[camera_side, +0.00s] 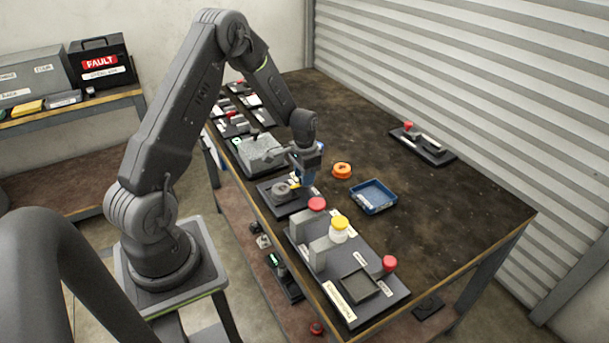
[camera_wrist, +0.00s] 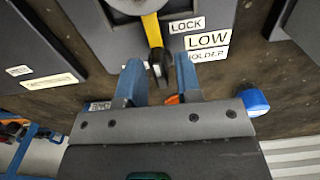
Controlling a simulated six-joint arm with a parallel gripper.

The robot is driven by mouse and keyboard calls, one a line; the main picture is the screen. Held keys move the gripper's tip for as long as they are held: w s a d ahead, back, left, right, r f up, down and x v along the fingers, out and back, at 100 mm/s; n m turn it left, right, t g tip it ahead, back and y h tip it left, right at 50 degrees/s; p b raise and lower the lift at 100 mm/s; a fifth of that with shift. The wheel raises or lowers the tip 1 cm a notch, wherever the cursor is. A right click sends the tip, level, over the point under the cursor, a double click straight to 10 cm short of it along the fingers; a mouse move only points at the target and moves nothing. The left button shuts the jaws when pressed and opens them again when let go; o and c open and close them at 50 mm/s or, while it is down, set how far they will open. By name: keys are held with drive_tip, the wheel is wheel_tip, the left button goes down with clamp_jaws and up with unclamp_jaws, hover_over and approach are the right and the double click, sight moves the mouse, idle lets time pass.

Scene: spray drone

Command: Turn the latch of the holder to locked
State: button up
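The holder (camera_side: 272,204) is a dark plate with a round grey part, near the table's left edge in the side view. In the wrist view its plate (camera_wrist: 105,38) is at the top, with LOCK, LOW and HOLDER labels. The latch (camera_wrist: 153,32) is a yellow lever with a black tip, pointing toward my gripper (camera_wrist: 157,66), beside the LOCK label. My gripper's two blue fingers are apart, and the black tip shows in the gap between them. I cannot tell whether they touch it. In the side view my gripper (camera_side: 305,182) is low over the holder and partly hides the latch.
An orange round part (camera_side: 342,170) and a blue tray (camera_side: 373,197) lie right of my gripper. A larger board (camera_side: 372,307) with red and yellow knobs is in front. Grey equipment (camera_side: 260,152) sits behind the holder. The table's right side is mostly clear.

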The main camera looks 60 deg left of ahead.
drive_tip(key=shift+o, duration=0.4)
drive_tip(key=shift+r, duration=0.1)
drive_tip(key=shift+r, duration=0.35)
wheel_tip(320, 180, up, 13)
